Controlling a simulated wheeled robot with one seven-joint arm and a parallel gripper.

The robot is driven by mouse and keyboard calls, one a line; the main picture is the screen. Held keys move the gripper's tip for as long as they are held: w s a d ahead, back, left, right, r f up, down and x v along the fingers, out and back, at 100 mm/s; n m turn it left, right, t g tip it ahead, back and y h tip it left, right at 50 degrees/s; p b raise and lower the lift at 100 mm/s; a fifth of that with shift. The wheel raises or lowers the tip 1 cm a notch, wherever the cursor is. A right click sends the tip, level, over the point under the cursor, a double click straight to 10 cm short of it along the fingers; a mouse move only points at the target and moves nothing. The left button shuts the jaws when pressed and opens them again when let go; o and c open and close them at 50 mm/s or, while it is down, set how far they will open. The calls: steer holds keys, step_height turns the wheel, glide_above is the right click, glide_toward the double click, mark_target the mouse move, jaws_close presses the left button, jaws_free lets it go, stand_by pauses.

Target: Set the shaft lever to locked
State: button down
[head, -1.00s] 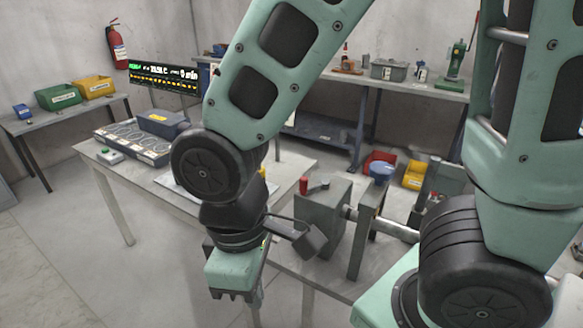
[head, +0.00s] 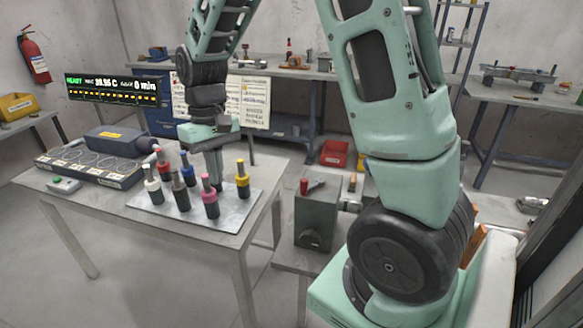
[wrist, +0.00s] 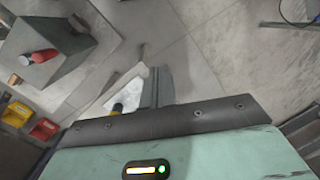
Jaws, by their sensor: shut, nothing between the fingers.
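The shaft lever (head: 304,186) has an upright red grip and sits on top of a grey metal box (head: 318,215) right of the main table. A short dark piece lies beside the grip; I cannot read the lever's setting. In the wrist view the red lever (wrist: 44,56) shows at upper left on the box (wrist: 62,38). My gripper (head: 215,183) points down over the table, left of the lever and well apart from it. Its fingers are shut and empty, among bottles in the head view. They also show in the wrist view (wrist: 157,85).
Several colour-capped bottles (head: 209,196) stand on a pale plate (head: 232,213) around and below my gripper. A dial unit (head: 85,167) and a dark bottle-shaped device (head: 118,139) lie at left. Open floor separates the table from the back bench (head: 300,72).

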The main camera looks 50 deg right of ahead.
steer(key=d+f+m+g+p, duration=0.15)
steer(key=d+m, duration=0.45)
steer(key=d, duration=2)
steer(key=shift+t, duration=0.25)
steer(key=p+x, duration=0.2)
steer(key=x, duration=0.1)
steer(key=s+p+x, duration=0.1)
steer(key=p+x, duration=0.1)
steer(key=x, duration=0.1)
steer(key=s+a+p+x, duration=0.1)
steer(key=p+x, duration=0.1)
steer(key=x, duration=0.1)
steer(key=shift+a, duration=0.15)
steer(key=shift+s+a+f, duration=0.25)
steer(key=shift+s, duration=0.1)
